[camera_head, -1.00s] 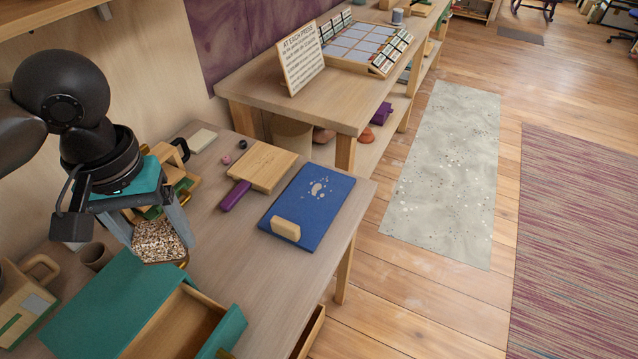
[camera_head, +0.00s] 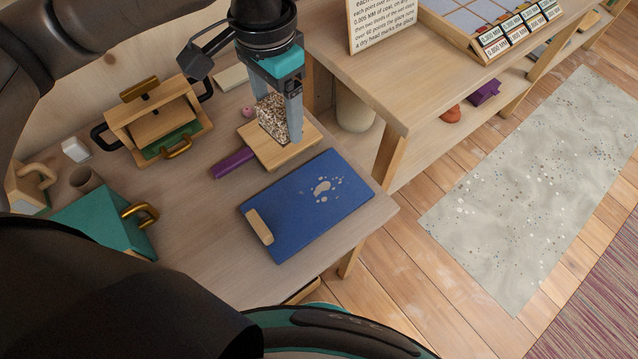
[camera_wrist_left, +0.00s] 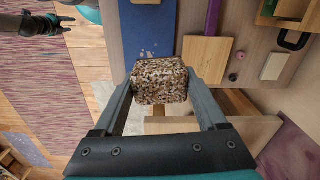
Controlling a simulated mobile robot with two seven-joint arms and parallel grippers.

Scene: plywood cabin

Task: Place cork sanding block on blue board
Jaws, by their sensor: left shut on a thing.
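The speckled brown cork sanding block (camera_head: 271,115) is between the fingers of my left gripper (camera_head: 281,118), which is shut on it. In the head view it hangs over the pale wooden board at the back of the bench. In the left wrist view the block (camera_wrist_left: 159,81) fills the space between the fingertips (camera_wrist_left: 160,84). The blue board (camera_head: 325,195) lies flat on the bench, to the right of and nearer than the block, with pale spots and a light wooden strip at its left end. My right gripper (camera_wrist_left: 62,24) shows small in the left wrist view.
The pale wooden board (camera_head: 273,153) with a purple handle (camera_head: 233,163) lies left of the blue board. A wooden box with handles (camera_head: 160,122) and a teal box (camera_head: 100,220) stand at left. A second table (camera_head: 395,85) stands behind.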

